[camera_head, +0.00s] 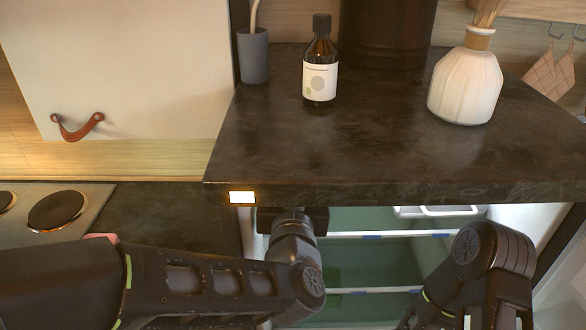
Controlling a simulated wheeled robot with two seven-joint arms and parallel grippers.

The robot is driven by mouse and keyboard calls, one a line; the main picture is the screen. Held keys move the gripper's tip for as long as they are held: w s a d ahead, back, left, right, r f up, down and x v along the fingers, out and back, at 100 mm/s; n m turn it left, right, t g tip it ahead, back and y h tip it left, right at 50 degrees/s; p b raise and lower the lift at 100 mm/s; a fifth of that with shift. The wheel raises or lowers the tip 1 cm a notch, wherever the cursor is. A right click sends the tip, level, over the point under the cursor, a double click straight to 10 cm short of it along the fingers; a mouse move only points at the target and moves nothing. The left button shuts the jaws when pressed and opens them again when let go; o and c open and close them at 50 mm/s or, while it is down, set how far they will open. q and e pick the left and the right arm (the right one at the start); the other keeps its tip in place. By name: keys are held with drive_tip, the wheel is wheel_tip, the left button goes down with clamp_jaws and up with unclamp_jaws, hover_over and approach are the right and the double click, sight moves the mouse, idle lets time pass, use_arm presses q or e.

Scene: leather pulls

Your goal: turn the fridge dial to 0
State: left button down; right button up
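The open fridge (375,262) is under the dark countertop, with a greenish inside and pale shelf edges. The fridge dial does not show; the countertop hides the top of the fridge inside. My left arm comes in from the left and its wrist goes up under the counter's front edge at the fridge opening. The fingers of my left gripper are hidden there. My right arm is bent at the lower right, in front of the fridge. Its gripper does not show.
On the countertop (270,150) stand a grey cup (253,57), a brown bottle (320,70), a white ribbed vase (466,88) and a dark cylinder (385,32). A small lit panel (242,197) sits at its front edge. A hob (55,212) is at left.

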idle(0.4)
use_arm(q)
drive_tip(key=c, duration=1)
unclamp_jaws()
drive_tip(key=s+b, duration=0.1)
drive_tip(key=s, duration=0.7)
drive_tip(key=shift+b, duration=0.35)
drive_tip(key=shift+w, duration=0.1)
